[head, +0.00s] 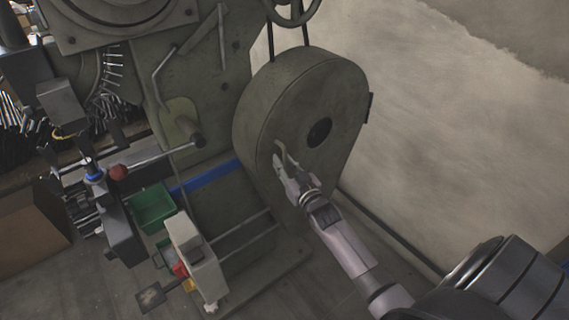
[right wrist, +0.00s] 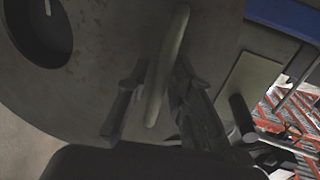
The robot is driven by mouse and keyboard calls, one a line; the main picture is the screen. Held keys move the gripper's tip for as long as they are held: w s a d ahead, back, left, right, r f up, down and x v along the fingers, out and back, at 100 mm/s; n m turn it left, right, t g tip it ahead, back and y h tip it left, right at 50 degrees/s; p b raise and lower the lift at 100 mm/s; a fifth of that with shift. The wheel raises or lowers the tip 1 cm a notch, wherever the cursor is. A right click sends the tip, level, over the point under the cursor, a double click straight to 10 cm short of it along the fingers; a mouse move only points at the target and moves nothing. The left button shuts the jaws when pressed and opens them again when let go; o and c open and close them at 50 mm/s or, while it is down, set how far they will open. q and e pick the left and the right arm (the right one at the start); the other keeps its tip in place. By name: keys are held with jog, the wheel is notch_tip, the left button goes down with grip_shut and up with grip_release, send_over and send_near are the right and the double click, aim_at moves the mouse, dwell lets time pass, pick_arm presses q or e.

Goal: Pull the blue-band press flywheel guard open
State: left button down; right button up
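The flywheel guard (head: 300,100) is a large grey-green teardrop cover with a dark round hole, on the right side of the press with the blue band (head: 206,178). It looks closed against the machine. It also fills much of the right wrist view (right wrist: 100,45). A pale bar handle (right wrist: 166,65) stands on the guard's face. My right gripper (head: 283,160) is at this handle. In the right wrist view its two fingers (right wrist: 160,85) lie on either side of the handle, with gaps visible, so it looks open around it. My left gripper is not in view.
A green bin (head: 152,207) and a pale box with a red button (head: 193,255) stand at the front of the press. A lever with a red knob (head: 118,172) sticks out at left. A pale wall (head: 450,120) is behind and right of the guard.

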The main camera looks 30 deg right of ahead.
grip_shut()
dwell(0.6)
